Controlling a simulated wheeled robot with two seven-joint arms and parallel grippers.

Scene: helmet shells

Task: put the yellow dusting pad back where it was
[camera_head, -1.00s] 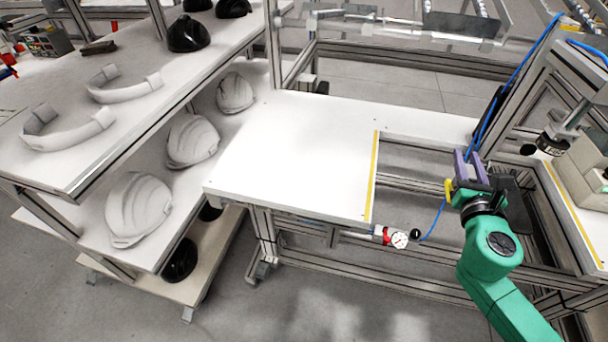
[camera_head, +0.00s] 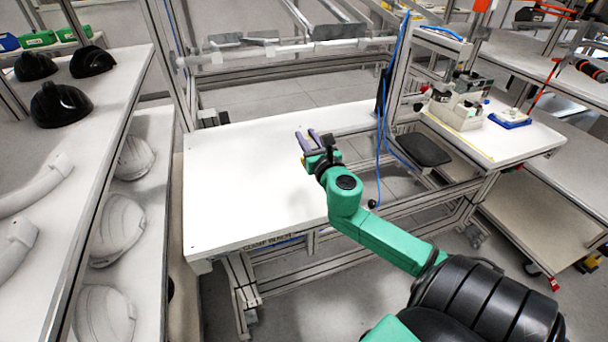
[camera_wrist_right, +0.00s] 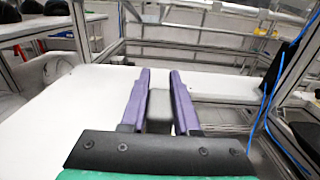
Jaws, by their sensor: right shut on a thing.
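My right gripper (camera_head: 313,141), with purple fingers, is above the right part of the white tabletop (camera_head: 250,195) in the head view. In the right wrist view the fingers (camera_wrist_right: 160,85) point away over the table, with a grey block (camera_wrist_right: 159,108) between them. I take this block to be part of the yellow dusting pad; its yellow side is hidden from this angle. The right gripper is shut on it. My left gripper is in neither view.
A shelf unit at the left holds white helmet shells (camera_head: 117,228) and black ones (camera_head: 60,105). A blue hose (camera_head: 386,95) hangs by the frame post right of the table. A second bench (camera_head: 500,140) with a fixture (camera_head: 458,105) stands further right. The tabletop is clear.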

